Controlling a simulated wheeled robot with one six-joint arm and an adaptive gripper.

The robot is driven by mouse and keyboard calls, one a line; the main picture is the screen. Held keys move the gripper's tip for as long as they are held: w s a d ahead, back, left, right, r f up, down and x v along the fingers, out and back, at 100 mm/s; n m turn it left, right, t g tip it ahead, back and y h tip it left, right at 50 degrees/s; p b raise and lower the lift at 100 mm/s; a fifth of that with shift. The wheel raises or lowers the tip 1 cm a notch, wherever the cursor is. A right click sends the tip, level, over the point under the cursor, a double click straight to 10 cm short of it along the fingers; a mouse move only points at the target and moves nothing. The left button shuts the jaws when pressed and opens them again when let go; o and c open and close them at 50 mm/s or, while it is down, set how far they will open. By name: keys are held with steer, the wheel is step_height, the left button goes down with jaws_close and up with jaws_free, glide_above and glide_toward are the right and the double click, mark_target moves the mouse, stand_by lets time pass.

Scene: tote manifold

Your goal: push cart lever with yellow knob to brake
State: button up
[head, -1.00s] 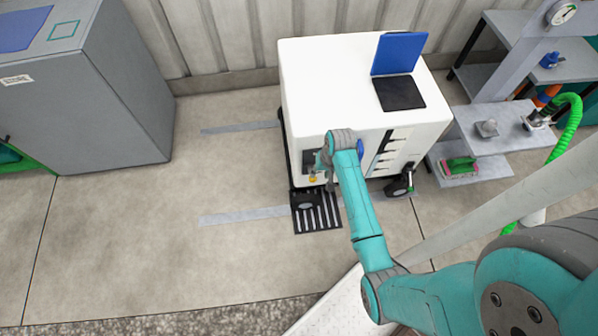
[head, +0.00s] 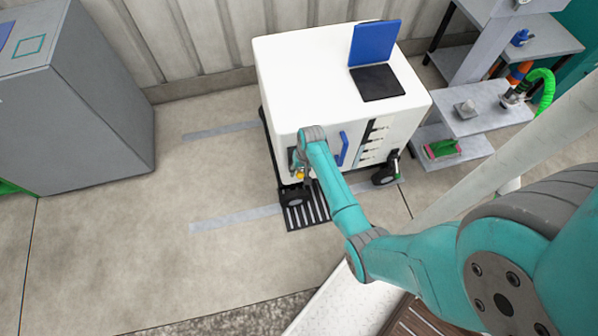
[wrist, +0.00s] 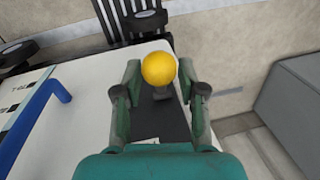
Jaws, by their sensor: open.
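The white cart (head: 290,70) stands by the wall. A round yellow knob (head: 300,174) sits low at the left end of its front face. In the wrist view the yellow knob (wrist: 159,68) lies between the fingers of my gripper (wrist: 160,84), which is open. A gap shows on both sides of the knob, so neither finger seems to touch it. A short dark lever stem (wrist: 163,94) shows behind the knob. In the head view my gripper (head: 303,168) is at the knob, and its fingers are small and partly hidden by my wrist.
A blue handle (head: 343,149) stands out from the cart front, right of my arm. A black slotted plate (head: 308,213) lies at the cart's front left corner. A grey cabinet (head: 75,110) stands left; shelves (head: 475,120) stand right. Floor between cabinet and cart is clear.

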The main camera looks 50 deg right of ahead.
steer(key=shift+f, duration=0.45)
steer(key=shift+a, duration=0.1)
jaws_close()
